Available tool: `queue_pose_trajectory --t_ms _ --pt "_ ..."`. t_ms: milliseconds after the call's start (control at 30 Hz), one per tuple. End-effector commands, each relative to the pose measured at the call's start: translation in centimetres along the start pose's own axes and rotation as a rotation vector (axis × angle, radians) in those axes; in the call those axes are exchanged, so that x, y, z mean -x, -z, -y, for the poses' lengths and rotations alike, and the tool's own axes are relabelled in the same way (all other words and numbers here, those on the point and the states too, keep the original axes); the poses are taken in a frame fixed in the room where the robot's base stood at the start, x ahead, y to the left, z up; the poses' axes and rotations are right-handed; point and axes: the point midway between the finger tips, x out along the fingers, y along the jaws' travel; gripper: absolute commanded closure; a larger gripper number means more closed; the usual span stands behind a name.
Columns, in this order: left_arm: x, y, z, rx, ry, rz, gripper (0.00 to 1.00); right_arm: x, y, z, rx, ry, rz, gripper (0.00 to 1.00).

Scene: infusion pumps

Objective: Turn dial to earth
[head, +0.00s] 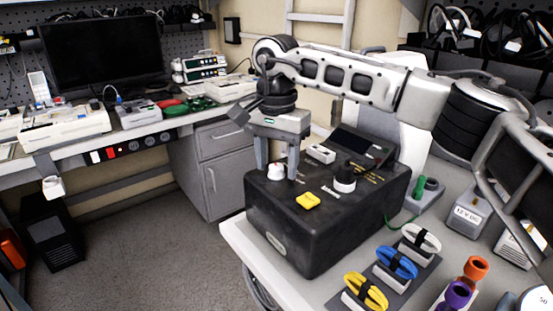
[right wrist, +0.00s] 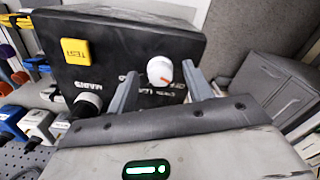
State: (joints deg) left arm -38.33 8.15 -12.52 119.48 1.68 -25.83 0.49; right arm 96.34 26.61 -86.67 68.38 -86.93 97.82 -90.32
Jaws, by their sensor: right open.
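The black tester box (head: 310,235) sits on the table in the head view, with dials and a yellow TEST button (head: 308,201) on top. A small white dial (head: 275,172) is near its left corner; in the right wrist view this dial (right wrist: 160,70) shows a red pointer mark. My right gripper (head: 278,169) is open above the box, its fingers on either side of the white dial. I cannot tell whether they touch it. A larger black-and-white knob (head: 344,180) stands to the right. Dial labels are partly hidden or too small to read. My left gripper is out of view.
Coiled white (head: 421,238), blue (head: 397,262) and yellow (head: 365,291) leads lie to the right of the box. Orange (head: 474,268) and purple (head: 457,295) items stand at the front right. A workbench with a monitor (head: 102,53) is at the back left.

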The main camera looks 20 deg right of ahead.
Motion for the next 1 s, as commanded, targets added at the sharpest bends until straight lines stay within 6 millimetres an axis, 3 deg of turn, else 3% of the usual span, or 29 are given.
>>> queue_pose_trajectory --t_ms 200,367,733,1000 --pt "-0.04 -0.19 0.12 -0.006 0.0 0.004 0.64 -0.03 0.01 0.0 0.0 0.0 0.0 0.49" --pt "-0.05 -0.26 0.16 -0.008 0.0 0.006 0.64 -0.01 0.01 0.0 0.0 0.0 -0.001 0.94" --pt "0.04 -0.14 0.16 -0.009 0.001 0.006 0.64 0.07 0.0 0.01 -0.042 0.0 0.0 0.94" --pt "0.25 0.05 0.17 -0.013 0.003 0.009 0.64 0.11 0.04 0.02 -0.209 0.0 -0.001 0.94"
